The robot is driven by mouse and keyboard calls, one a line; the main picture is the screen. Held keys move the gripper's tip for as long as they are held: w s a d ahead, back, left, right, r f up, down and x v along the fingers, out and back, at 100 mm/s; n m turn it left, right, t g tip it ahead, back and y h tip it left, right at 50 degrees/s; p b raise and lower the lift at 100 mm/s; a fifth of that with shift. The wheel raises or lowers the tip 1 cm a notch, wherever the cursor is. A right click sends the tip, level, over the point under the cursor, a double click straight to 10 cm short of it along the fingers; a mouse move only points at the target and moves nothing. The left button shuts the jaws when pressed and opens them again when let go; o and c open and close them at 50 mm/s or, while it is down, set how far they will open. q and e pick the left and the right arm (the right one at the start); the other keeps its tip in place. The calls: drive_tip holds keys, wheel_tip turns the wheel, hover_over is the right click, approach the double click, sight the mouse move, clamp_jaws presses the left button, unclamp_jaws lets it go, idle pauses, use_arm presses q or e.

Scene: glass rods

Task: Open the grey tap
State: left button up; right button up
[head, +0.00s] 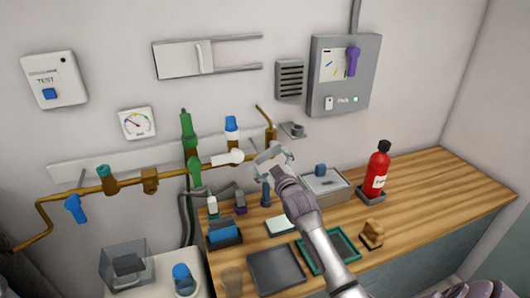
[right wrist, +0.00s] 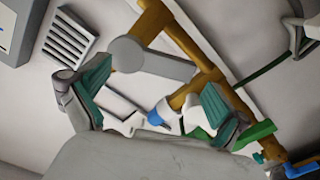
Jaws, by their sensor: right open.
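The grey tap is a lever with a round hub on the brass pipe. In the right wrist view the grey lever (right wrist: 168,66) lies across the picture, just beyond and between my fingertips. In the head view the grey lever (head: 268,153) is at the right end of the pipe, partly hidden by my gripper. My right gripper (head: 275,166) is open and empty at the lever; its two teal-padded fingers also show in the right wrist view (right wrist: 152,100). I cannot tell whether they touch the lever. My left gripper is not in view.
The brass pipe (head: 125,184) carries other taps: a blue one (head: 75,208), a white lever (head: 227,158) and a green one (head: 188,135). Below, the wooden bench (head: 440,185) holds trays, a blue-topped box and a red extinguisher (head: 377,172). A grey switch box (head: 330,85) hangs above right.

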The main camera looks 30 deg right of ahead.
sight(267, 157)
drive_tip(key=shift+x, duration=1.25)
drive_tip(key=shift+w, duration=0.35)
drive_tip(key=shift+w+d, duration=0.1)
drive_tip(key=shift+w, duration=0.1)
drive_tip(key=shift+c, duration=0.2)
drive_tip(key=shift+w, duration=0.1)
drive_tip(key=c, duration=1.5)
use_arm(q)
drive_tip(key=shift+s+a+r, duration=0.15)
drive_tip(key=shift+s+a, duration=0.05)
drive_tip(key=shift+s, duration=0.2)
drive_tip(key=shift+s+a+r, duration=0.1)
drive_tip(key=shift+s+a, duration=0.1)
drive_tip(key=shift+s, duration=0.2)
use_arm(e)
drive_tip(key=shift+f, duration=0.1)
